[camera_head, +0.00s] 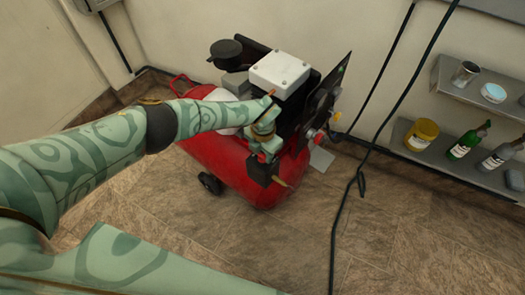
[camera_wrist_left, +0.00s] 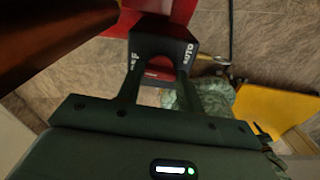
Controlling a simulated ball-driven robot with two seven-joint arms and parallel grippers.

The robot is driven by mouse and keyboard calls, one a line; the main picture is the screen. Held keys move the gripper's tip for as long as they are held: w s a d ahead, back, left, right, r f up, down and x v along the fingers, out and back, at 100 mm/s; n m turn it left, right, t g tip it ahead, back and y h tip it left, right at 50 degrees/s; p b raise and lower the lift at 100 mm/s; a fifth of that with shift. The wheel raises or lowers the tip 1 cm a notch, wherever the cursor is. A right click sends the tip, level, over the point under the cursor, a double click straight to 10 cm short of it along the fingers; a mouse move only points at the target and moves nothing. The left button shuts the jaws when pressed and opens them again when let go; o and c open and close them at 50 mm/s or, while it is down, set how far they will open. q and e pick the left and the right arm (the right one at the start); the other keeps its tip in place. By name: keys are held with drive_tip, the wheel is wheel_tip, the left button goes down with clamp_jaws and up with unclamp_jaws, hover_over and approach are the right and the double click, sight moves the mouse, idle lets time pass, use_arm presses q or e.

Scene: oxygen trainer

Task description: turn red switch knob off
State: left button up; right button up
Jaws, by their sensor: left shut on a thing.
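A red air compressor (camera_head: 232,165) stands on the floor against the wall. A black switch box (camera_head: 258,172) sits on its near side, partly behind my left gripper (camera_head: 264,148). In the left wrist view the black box (camera_wrist_left: 163,36) carries white lettering that reads like "auto" on the right side. My left gripper (camera_wrist_left: 160,70) reaches it, with one finger on each side. A small red part, seemingly the red switch knob (camera_wrist_left: 158,63), shows between the fingers, and the gripper is shut on it. The knob's exact angle is hard to make out. My right gripper is not in view.
A black cable (camera_head: 362,150) hangs down to the floor right of the compressor. Wall shelves (camera_head: 440,168) at the right hold a yellow jar (camera_head: 422,134) and bottles.

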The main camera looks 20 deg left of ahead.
use_arm(q)
drive_tip(key=shift+n, duration=0.4)
drive_tip(key=o, duration=1)
